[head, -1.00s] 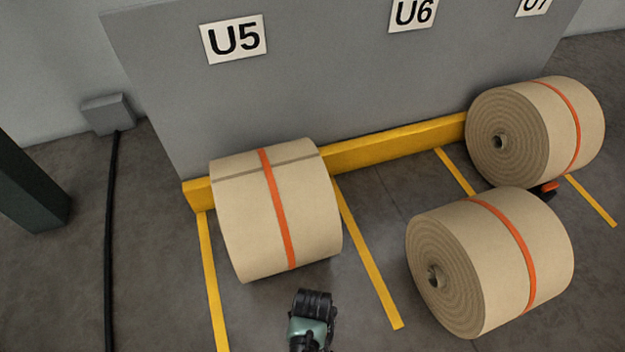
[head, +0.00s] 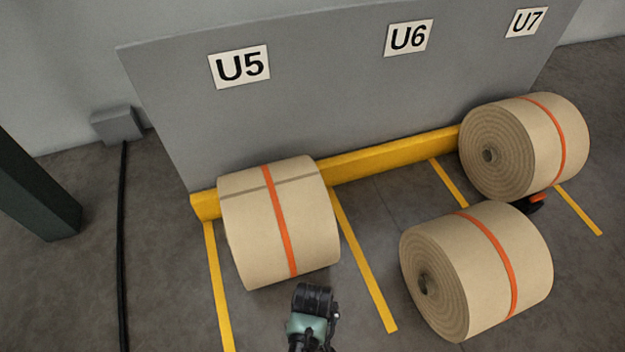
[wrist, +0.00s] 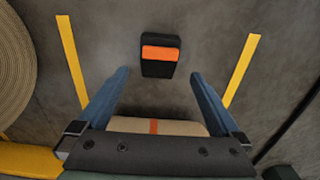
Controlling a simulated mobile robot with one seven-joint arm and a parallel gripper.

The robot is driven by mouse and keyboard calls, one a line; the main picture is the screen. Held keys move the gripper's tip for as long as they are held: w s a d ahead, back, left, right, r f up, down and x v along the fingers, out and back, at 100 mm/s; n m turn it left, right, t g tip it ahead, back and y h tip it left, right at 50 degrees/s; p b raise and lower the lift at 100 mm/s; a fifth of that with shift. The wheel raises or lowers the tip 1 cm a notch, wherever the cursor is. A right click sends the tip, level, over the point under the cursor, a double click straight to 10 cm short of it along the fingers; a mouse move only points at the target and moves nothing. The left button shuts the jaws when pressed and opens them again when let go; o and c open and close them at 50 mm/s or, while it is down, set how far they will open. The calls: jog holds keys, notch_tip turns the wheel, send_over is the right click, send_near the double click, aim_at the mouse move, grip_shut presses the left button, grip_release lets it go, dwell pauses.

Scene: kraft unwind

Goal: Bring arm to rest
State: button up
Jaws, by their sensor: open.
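My gripper (wrist: 159,73) shows in the wrist view with its two blue fingers spread wide and nothing between them. Past the fingertips, a black block with an orange band (wrist: 160,68) lies on the floor, apart from the fingers. A kraft roll with an orange strap (wrist: 180,127) shows partly behind the gripper body. In the head view, my arm (head: 312,328) rises at the bottom centre, in front of the roll below the U5 sign (head: 280,225). The fingers cannot be made out there.
One roll (head: 475,270) lies at front right; another (head: 525,150) is at the yellow kerb (head: 390,150), with a black and orange block (head: 535,203) beside it. A grey panel (head: 310,110) stands behind. A black cable (head: 122,240) and dark post (head: 35,190) are left.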

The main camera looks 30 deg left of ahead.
jog(key=shift+r+p, duration=0.9)
jog(key=shift+r, duration=1)
